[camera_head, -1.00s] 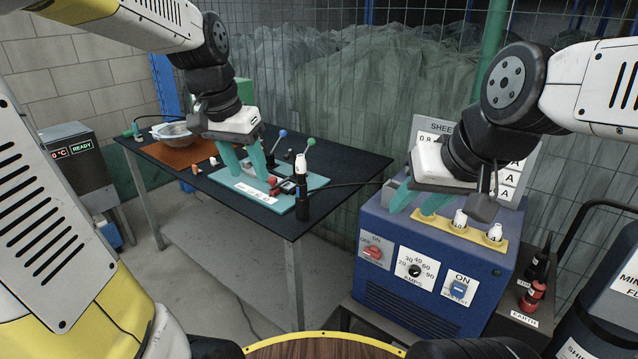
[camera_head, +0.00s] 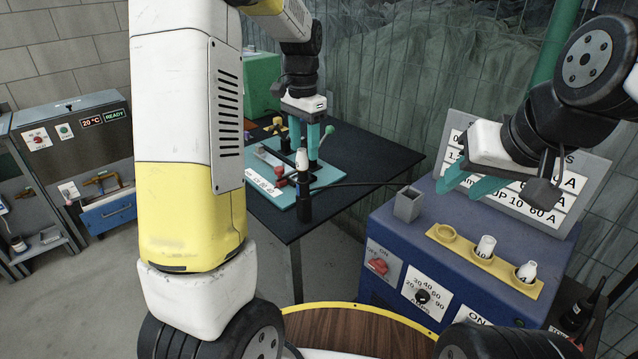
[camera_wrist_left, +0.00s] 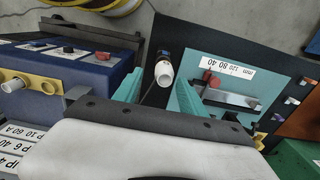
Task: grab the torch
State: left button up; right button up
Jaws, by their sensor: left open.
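The torch (camera_head: 304,195), a black upright handle with a white nozzle, stands at the front edge of the dark table, beside the teal mat (camera_head: 322,176). In the left wrist view its white nozzle (camera_wrist_left: 164,74) shows just beyond my fingertips. My left gripper (camera_head: 305,143) is open and empty, pointing down over the mat behind the torch; its fingers (camera_wrist_left: 143,88) also show in the wrist view. I cannot tell if they touch the torch. My right gripper (camera_head: 462,186) is above the blue machine, its teal fingers apart and nothing seen between them.
The blue welding machine (camera_head: 390,232) stands right of the table, carrying a grey box (camera_head: 408,204) and a yellow rack (camera_head: 462,253) with white nozzles. A red-handled clamp (camera_head: 281,174) lies on the mat. A cable runs from the torch toward the machine. A grey oven (camera_head: 88,160) stands left.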

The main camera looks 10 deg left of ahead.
aim_at(303, 169)
pick_arm(q)
jog(key=f, duration=0.7)
jog(key=shift+w+a+f, duration=0.1)
jog(key=shift+a+f, duration=0.25)
jog(key=shift+f, duration=0.05)
jog(key=shift+c, duration=0.2)
grip_shut()
jog(key=shift+r, duration=0.1)
dwell(0.8)
